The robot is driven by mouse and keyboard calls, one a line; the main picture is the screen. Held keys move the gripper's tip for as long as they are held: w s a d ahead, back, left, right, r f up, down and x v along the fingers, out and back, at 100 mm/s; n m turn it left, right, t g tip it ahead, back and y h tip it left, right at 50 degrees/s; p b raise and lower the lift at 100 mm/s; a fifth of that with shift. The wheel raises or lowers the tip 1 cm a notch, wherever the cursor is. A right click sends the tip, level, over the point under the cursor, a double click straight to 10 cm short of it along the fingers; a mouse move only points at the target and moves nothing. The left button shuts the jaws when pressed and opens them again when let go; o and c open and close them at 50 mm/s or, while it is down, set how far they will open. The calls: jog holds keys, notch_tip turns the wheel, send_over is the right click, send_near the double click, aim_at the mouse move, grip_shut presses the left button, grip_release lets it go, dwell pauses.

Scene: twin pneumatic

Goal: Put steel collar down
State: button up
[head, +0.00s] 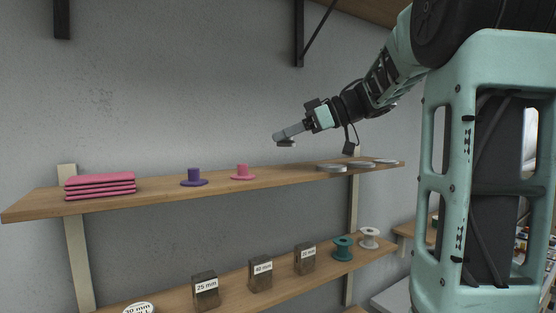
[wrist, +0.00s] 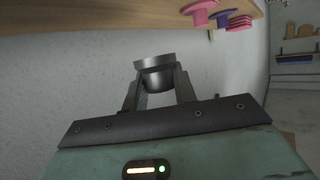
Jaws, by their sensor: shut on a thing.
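In the wrist view, the steel collar (wrist: 155,73) is a short grey metal cylinder with a wider rim. My gripper (wrist: 158,90) is shut on it, with one finger on each side. In the head view, my gripper (head: 278,137) is above the upper shelf (head: 215,193), right of the pink flanged piece. The steel collar (head: 286,143) shows as a small grey shape under the fingertips, apart from the shelf board. The fingers hide part of it there.
The upper shelf holds folded pink cloths (head: 100,186), a purple flanged piece (head: 194,178), a pink flanged piece (head: 242,173) and flat grey discs (head: 332,168). Bare board lies between the pink piece and the discs. The lower shelf (head: 232,295) holds labelled blocks (head: 260,275) and spools (head: 343,248).

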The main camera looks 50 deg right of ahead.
aim_at(286, 172)
jog(key=shift+f+p, duration=0.45)
jog(key=shift+f, duration=2.4)
jog(key=shift+f, duration=0.1)
jog(key=o, duration=1)
jog(key=shift+o, duration=0.2)
jog(key=shift+r, duration=0.2)
jog(key=b+v, duration=0.4)
jog(key=v, duration=0.8)
jog(key=shift+s, duration=0.1)
